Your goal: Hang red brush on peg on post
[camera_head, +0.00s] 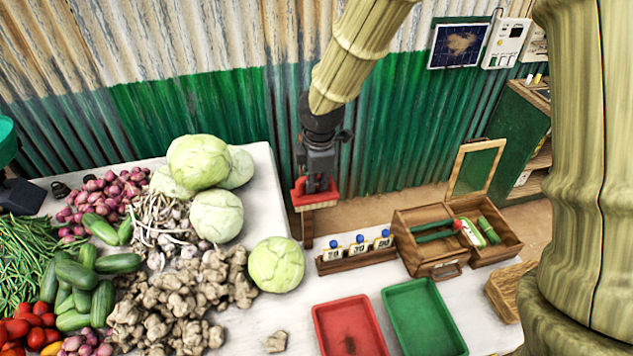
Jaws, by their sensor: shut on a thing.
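My gripper (318,180) points down behind the white table, near the green corrugated wall. It is shut on the red brush (316,200), whose red body shows just below the fingers. The brush is level with the table's back edge, in the gap between the big cabbages and the bottle rack. A narrow dark brown upright piece (308,230) shows right under the brush; I cannot tell whether it is part of a post or of the brush, or whether they touch. No peg can be made out.
The white table (262,172) bears cabbages (277,264), ginger and other vegetables at left. A bottle rack (357,256), red tray (316,318), green tray (388,296) and open wooden box (427,262) stand at right. A solar panel (458,46) hangs on the wall.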

